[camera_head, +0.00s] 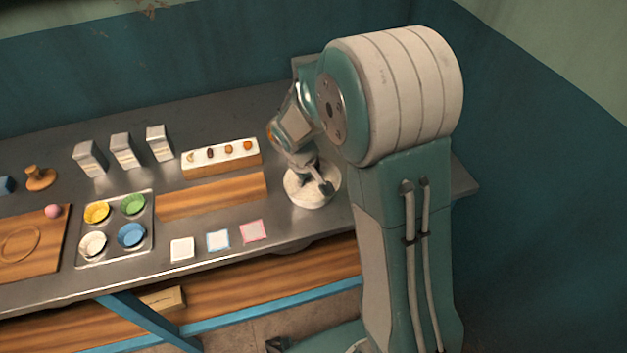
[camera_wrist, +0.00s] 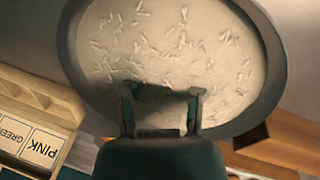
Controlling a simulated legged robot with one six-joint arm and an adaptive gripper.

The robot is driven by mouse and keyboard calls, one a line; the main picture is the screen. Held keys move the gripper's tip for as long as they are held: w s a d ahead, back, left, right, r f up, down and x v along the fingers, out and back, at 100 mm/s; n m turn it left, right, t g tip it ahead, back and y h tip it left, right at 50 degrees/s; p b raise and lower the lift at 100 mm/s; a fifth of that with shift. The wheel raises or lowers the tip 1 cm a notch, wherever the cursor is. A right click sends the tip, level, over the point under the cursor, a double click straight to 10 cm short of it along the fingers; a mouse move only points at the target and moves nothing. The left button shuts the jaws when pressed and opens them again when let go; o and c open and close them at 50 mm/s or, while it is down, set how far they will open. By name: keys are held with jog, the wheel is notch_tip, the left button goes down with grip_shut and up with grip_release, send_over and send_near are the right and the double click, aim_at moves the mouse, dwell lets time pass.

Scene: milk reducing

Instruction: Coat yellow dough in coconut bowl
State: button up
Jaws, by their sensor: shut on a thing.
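The coconut bowl (camera_head: 298,203) is round and pale, standing at the right end of the metal table. In the wrist view its grey rim (camera_wrist: 276,70) surrounds a bed of white coconut flakes (camera_wrist: 170,40). My gripper (camera_head: 324,187) is down at the bowl. In the wrist view my gripper (camera_wrist: 159,95) has its two fingertips over the flakes, with a dark shadowed area between them. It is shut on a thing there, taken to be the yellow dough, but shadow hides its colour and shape. No yellow dough shows clearly elsewhere.
A white-topped wooden holder (camera_head: 222,157) carries several small pieces. A metal tray (camera_head: 115,225) holds coloured cups. A pink ball (camera_head: 53,211) sits on a wooden board (camera_head: 20,268). Small square cards (camera_head: 218,240) lie along the front. A box labelled PINK (camera_wrist: 40,149) shows left in the wrist view.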

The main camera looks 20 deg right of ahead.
jog(key=shift+s+a, duration=0.3)
jog(key=shift+s, duration=0.05)
jog(key=shift+s+d, duration=0.15)
jog(key=shift+s, duration=0.1)
jog(key=shift+d, duration=0.45)
jog(key=shift+w+d, duration=0.15)
jog(key=shift+w, duration=0.25)
jog(key=shift+w, duration=0.1)
jog(key=shift+w+a, duration=0.15)
jog(key=shift+a, duration=0.2)
jog(key=shift+s+a, duration=0.3)
jog(key=shift+a, duration=0.05)
jog(key=shift+s, duration=0.15)
